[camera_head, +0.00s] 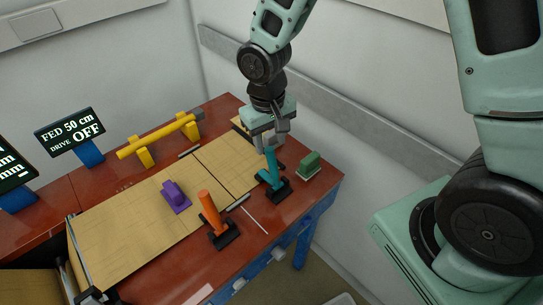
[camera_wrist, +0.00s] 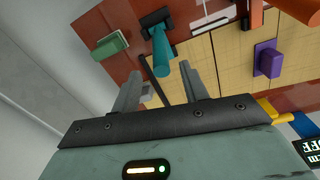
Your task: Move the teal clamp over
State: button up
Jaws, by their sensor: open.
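The teal clamp (camera_head: 271,170) stands upright on its black base at the right part of the red table, by the edge of the tan sheet. It also shows in the wrist view (camera_wrist: 161,60), ahead of the fingers. My gripper (camera_head: 268,138) is above the clamp, its fingers close to the clamp's top in the head view. In the wrist view my gripper (camera_wrist: 160,85) is open, with nothing between its fingers. The clamp's top lies near the gap between the fingertips; I cannot tell whether they touch.
An orange clamp (camera_head: 208,212) stands to the left, nearer the front edge. A purple block (camera_head: 175,196) lies on the tan sheet (camera_head: 120,225). A green block (camera_head: 309,164) sits right of the teal clamp. A yellow bar (camera_head: 160,137) and display signs (camera_head: 70,132) stand at the back left.

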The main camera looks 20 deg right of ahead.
aim_at(271, 159)
notch_tip(271, 159, down, 7)
jog(key=shift+d+f+p, duration=0.1)
jog(key=shift+d+p, duration=0.05)
jog(key=shift+p, duration=0.3)
grip_shut()
